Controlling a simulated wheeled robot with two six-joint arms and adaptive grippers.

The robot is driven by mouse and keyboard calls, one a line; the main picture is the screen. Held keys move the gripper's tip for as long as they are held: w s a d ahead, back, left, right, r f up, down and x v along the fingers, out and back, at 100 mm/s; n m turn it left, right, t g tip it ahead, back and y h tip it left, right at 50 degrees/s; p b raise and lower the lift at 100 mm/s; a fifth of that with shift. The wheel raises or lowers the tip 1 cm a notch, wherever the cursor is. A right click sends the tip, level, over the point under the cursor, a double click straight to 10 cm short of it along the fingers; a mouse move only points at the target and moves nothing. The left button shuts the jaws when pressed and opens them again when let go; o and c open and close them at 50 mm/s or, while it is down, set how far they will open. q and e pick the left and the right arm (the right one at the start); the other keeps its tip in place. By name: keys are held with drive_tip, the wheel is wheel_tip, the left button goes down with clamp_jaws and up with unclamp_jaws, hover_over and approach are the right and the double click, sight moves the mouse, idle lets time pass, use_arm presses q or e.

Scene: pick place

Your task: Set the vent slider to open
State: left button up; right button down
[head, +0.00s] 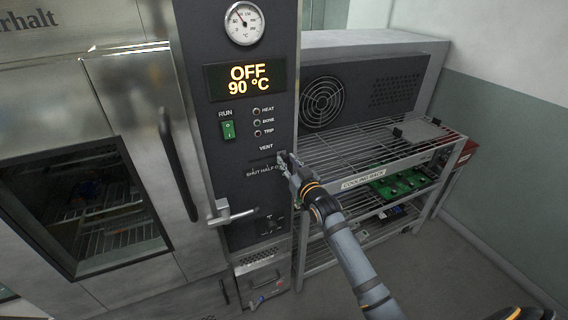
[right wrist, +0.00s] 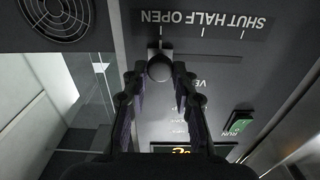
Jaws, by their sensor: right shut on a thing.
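The vent slider's round dark knob (right wrist: 160,68) lines up with the OPEN tick in the right wrist view, where the SHUT HALF OPEN label (right wrist: 205,22) appears upside down. In the head view the vent slot (head: 262,160) runs under the word VENT, and the knob is at its right end, mostly hidden by my gripper. My right gripper (head: 284,160) is shut on the knob, with one finger on each side of it in the right wrist view (right wrist: 158,76). My left gripper is not in view.
Above the vent are a green RUN switch (head: 228,130) and a display (head: 245,79) reading OFF 90 °C. A lever handle (head: 230,213) sticks out at lower left. A wire cooling rack (head: 340,150) with green boards (head: 402,181) stands close on the right.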

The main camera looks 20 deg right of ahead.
drive_tip(key=shift+r, duration=0.1)
drive_tip(key=c, duration=1.4)
unclamp_jaws()
drive_tip(key=shift+c, duration=0.2)
drive_tip(key=shift+o, duration=1.4)
drive_tip(key=shift+d, duration=0.2)
drive_tip(key=shift+o, duration=0.5)
drive_tip(key=shift+d, duration=0.2)
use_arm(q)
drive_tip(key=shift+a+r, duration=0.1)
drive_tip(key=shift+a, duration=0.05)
use_arm(e)
drive_tip(key=shift+a, duration=0.15)
drive_tip(key=shift+s, duration=0.25)
drive_tip(key=s, duration=1.1)
drive_tip(key=shift+s+d, duration=0.2)
drive_tip(key=shift+d, duration=0.05)
